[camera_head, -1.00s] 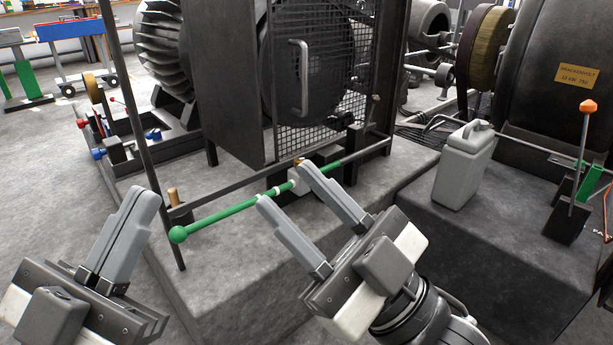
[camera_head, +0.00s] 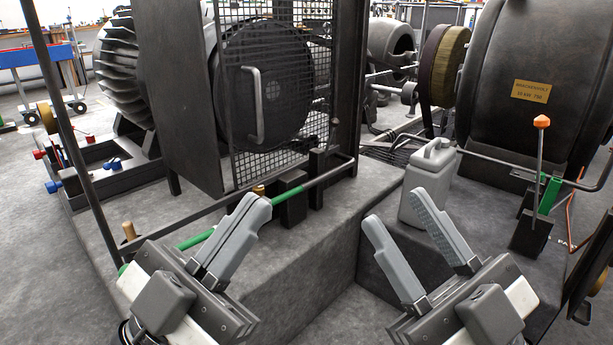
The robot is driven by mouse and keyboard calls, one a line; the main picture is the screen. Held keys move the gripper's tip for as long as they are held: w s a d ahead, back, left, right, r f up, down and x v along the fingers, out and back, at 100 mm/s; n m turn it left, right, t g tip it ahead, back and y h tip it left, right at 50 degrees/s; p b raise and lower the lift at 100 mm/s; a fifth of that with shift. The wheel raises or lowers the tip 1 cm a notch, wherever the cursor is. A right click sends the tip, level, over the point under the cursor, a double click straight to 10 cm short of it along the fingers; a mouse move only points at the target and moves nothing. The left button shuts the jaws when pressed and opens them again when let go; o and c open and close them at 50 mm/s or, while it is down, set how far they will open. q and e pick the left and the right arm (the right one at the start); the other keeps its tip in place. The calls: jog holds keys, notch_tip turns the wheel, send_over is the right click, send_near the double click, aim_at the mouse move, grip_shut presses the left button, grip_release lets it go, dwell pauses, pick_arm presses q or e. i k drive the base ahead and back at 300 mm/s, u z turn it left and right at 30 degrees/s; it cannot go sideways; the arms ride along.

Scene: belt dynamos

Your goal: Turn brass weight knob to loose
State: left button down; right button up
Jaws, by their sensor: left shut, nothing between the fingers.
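The brass knob (camera_head: 258,189) shows as a small brass piece just behind the fingertips of my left gripper (camera_head: 256,206). That gripper is shut and empty, and covers the weight and part of the rod. I cannot tell whether its fingertips touch the knob. The green rod (camera_head: 196,239) shows on both sides of the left gripper, and runs in front of the machine cage. My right gripper (camera_head: 398,207) is open and empty, to the right of the rod, in front of the grey jerrycan (camera_head: 426,184).
The dark cage with a mesh door (camera_head: 275,95) stands behind the rod. A dark post (camera_head: 62,115) rises at the left. A lever with an orange knob (camera_head: 541,122) stands at the right. A gap separates the two concrete plinths.

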aim_at(259, 190)
jog(key=u, duration=0.25)
jog(key=i, duration=0.85)
jog(key=u, duration=0.75)
